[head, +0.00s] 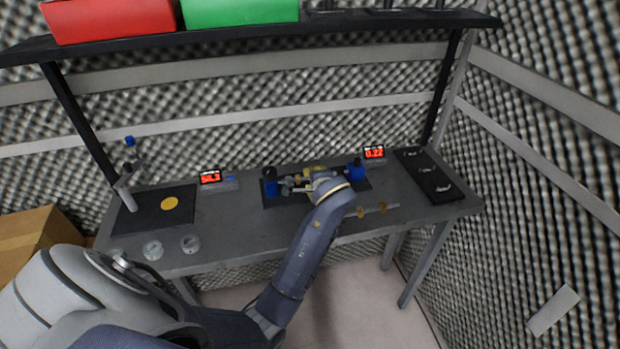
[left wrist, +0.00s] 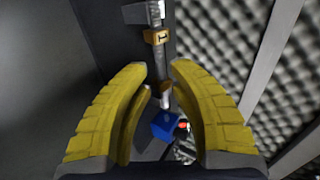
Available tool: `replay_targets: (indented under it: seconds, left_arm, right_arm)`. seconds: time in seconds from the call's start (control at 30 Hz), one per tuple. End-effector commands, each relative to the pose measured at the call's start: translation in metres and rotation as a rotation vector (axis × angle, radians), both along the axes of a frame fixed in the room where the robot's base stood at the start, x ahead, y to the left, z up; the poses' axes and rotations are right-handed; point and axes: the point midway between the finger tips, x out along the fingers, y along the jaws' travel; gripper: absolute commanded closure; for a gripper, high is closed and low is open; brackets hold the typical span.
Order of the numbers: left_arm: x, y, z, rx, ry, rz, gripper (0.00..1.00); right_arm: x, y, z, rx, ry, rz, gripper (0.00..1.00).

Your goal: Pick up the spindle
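The spindle (head: 288,187) appears as a thin metallic shaft lying between two blue supports (head: 270,188) (head: 356,172) on a dark mat. In the left wrist view a grey shaft (left wrist: 160,68) with a brass-coloured block (left wrist: 155,36) runs down the middle towards a blue support (left wrist: 165,126). My left gripper (head: 313,176) is over the mat between the supports. Its yellow fingers (left wrist: 160,70) are apart, one on each side of the shaft; I cannot tell any contact. My gripper and forearm hide part of the shaft in the head view. My right gripper is not in view.
Red-lit displays (head: 210,177) (head: 374,152) stand behind the mat. A dark tray (head: 425,172) with small metal parts is at the right. An overhead shelf (head: 340,22) carries red and green bins.

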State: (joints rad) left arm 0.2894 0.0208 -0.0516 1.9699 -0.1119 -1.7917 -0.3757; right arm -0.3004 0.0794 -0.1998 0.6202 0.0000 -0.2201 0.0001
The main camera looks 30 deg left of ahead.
Motion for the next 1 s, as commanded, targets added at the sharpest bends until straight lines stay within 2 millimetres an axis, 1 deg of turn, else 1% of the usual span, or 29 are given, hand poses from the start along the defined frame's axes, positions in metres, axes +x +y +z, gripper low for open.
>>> replay_targets:
  seconds: [0.4,0.57,0.83,1.0]
  left_arm:
    - [0.026,0.027,-0.023,0.002,0.001,-0.001,0.80]
    - [0.031,0.031,-0.027,-0.001,-0.001,-0.001,0.80]
    - [0.031,0.031,-0.028,-0.001,-0.001,-0.001,0.79]
    - [0.031,0.031,-0.028,-0.001,-0.001,-0.001,0.99]
  right_arm:
    - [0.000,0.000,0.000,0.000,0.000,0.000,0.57]
    - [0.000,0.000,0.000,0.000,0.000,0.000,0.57]
    - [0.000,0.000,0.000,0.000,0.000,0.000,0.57]
    - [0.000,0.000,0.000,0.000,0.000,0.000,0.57]
